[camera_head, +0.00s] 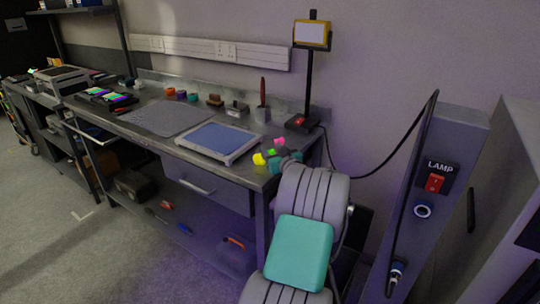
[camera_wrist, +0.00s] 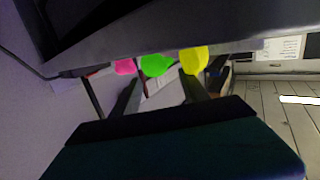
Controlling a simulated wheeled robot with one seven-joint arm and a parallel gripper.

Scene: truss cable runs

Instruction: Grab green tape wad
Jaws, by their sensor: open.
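The green tape wad (camera_head: 271,152) is at the right end of the workbench, between a yellow wad (camera_head: 259,159) and a pink wad (camera_head: 279,142). In the wrist view the green wad (camera_wrist: 155,66) hangs from the bench edge at the top of the picture, with pink (camera_wrist: 125,67) to its left and yellow (camera_wrist: 194,60) to its right. My gripper (camera_head: 276,158) is close to the wads and partly hides them in the head view. In the wrist view my gripper's dark fingers (camera_wrist: 160,88) are apart, and the green wad shows above the gap between them. Contact cannot be told.
The bench (camera_head: 125,131) carries a blue-topped tray (camera_head: 216,138), a grey mat (camera_head: 167,118) and a lamp on a post (camera_head: 311,70) near the wads. A lamp-switch column (camera_head: 450,130) stands at right, with a black cable (camera_head: 385,157) looping towards the bench. Floor at left is open.

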